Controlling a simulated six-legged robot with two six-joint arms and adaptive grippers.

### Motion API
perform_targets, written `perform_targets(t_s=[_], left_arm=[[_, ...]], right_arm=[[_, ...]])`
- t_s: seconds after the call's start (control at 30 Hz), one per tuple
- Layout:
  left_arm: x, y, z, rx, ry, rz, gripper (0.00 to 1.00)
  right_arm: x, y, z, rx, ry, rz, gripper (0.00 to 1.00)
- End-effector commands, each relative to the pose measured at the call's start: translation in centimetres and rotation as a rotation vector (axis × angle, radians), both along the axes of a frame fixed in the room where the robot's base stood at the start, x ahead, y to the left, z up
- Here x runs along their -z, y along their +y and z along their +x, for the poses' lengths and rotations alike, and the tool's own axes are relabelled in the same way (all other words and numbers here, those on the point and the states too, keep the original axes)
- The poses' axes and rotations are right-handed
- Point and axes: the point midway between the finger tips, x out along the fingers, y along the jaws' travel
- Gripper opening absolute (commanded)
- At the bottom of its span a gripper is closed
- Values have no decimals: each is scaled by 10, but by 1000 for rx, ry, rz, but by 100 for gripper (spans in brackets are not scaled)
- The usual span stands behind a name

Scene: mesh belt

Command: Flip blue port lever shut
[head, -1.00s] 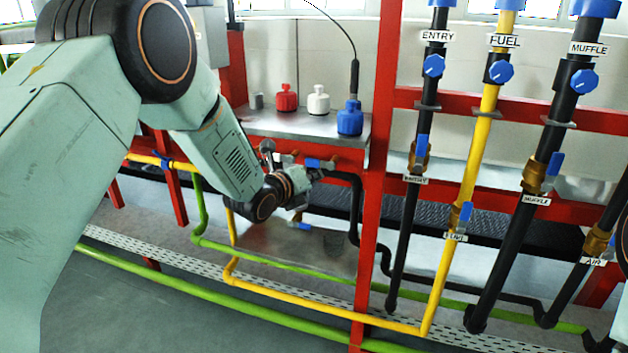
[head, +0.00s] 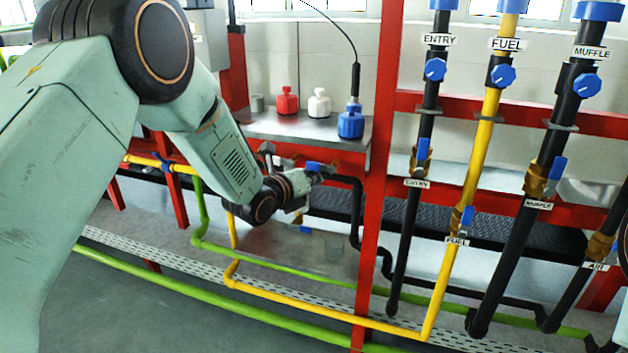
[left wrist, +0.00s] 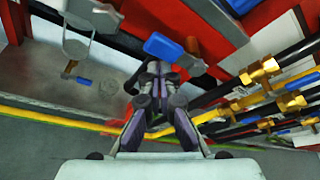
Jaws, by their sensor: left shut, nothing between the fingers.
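A blue lever (head: 313,167) shows by the end of my left arm in the head view, under the red bench edge. Touch with the lever cannot be told. A second blue lever (left wrist: 85,81) hangs lower left there. Which is the port lever, no readable label shows. My right gripper is not in view.
A red post (head: 374,190) stands right of the gripper. Labelled black pipes and a yellow pipe (head: 481,130) with blue levers stand farther right. A metal bench (head: 300,125) above holds red, white and blue bottles. Green and yellow pipes run low across the floor.

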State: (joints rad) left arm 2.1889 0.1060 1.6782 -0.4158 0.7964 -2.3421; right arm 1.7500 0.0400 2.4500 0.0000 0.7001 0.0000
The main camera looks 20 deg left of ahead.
Motion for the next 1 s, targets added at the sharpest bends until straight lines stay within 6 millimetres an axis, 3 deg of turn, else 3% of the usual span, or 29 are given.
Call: perform_targets(t_s=[0.03,0.13,0.47,0.6,1.0], left_arm=[[-9,2,5,-6,-25,-6,0],[-1,0,6,-5,-24,-5,0],[46,-9,12,7,-3,-1,0],[29,-8,-11,7,-1,-2,0],[11,-7,-67,8,2,-1,0]], right_arm=[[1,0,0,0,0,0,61],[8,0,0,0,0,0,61],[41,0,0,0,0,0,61],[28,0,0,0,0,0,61],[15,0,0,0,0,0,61]])
